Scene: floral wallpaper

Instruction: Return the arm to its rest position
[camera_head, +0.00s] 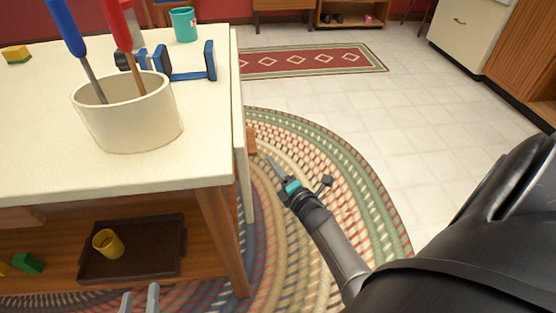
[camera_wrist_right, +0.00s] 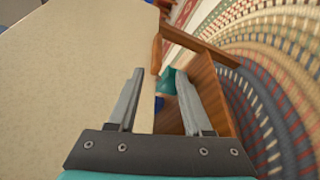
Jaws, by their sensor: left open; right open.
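My right gripper (camera_head: 298,170) is open and empty, held out over the braided rug just right of the table's side. In the right wrist view its two fingers (camera_wrist_right: 158,76) stand apart with nothing gripped between them; the table edge and a wooden leg show beyond. Only the fingertips of my left gripper (camera_head: 139,300) show at the bottom edge of the head view, apart and empty, in front of the lower shelf. The rest of the left arm is out of view.
The cream-topped table (camera_head: 215,130) stands close on the left, bearing a cream pot (camera_head: 128,122) with blue- and red-handled tools, a blue clamp (camera_head: 190,75) and a teal mug (camera_head: 184,24). A dark tray (camera_head: 160,245) with a yellow cup (camera_head: 108,243) lies on the shelf. Floor to the right is open.

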